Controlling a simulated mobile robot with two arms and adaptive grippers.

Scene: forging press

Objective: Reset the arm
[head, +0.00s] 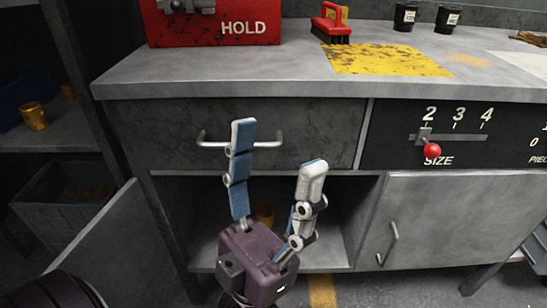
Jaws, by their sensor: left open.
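My left gripper (274,168) stands upright in front of the workbench (230,89), its two fingers spread wide and nothing between them. One blue-padded finger overlaps the silver handle of the closed drawer (310,125) in the picture; whether it touches the handle, I cannot tell. The other finger stands in front of the open lower compartment (335,215). My right gripper is not in the head view.
The left cabinet door (95,245) hangs open, and the right one (440,215) is closed. A size lever with a red knob (432,151) is at 2. A red HOLD box (215,25), red brush (332,28) and yellow patch (385,60) are on top. A yellow cup (264,215) sits inside the compartment.

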